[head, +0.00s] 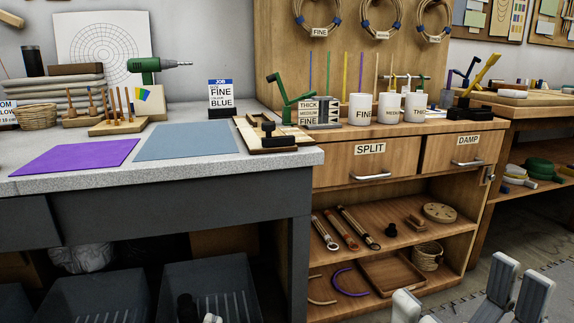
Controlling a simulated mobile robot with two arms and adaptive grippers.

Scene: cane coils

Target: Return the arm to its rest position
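A pale grey gripper, my right one (455,292), shows at the bottom right edge above the floor. Its fingers stand wide apart with nothing visible between them. Its wrist and arm are cut off by the frame. A small dark and pale shape (187,307) sits at the bottom edge in front of a grey bin, too cut off to identify.
A grey bench (265,171) carries a purple mat (75,157), a blue-grey mat (185,142) and a green drill (150,66). A wooden cabinet (330,175) holds white cups (362,109) on top and open shelves below. Grey bins (100,300) stand under the bench.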

